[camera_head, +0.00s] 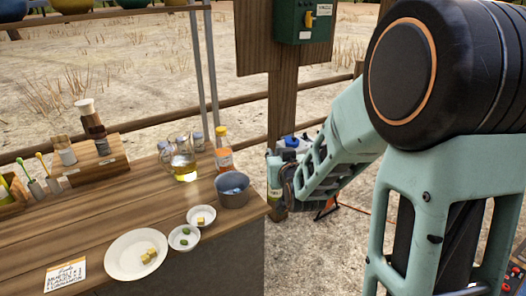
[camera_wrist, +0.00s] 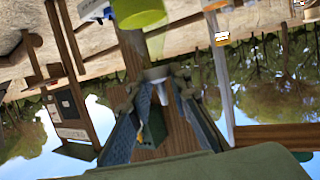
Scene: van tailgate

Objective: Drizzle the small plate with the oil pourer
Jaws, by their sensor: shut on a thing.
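In the wrist view my gripper (camera_wrist: 160,92) is shut on the oil pourer (camera_wrist: 140,14), which shows as a pale collar between the fingertips and yellow-green oil beyond it. A small white plate (camera_head: 191,245) with green pieces lies near the table's front right. A similar small dish (camera_head: 208,222) with yellowish pieces is just behind it. A larger white plate (camera_head: 120,264) with yellow cubes lies to their left.
A grey pot (camera_head: 232,196) stands at the table's right end. A wooden rack (camera_head: 100,172) with bottles, and a card (camera_head: 65,277), are at left. A wooden post (camera_head: 283,95) stands behind.

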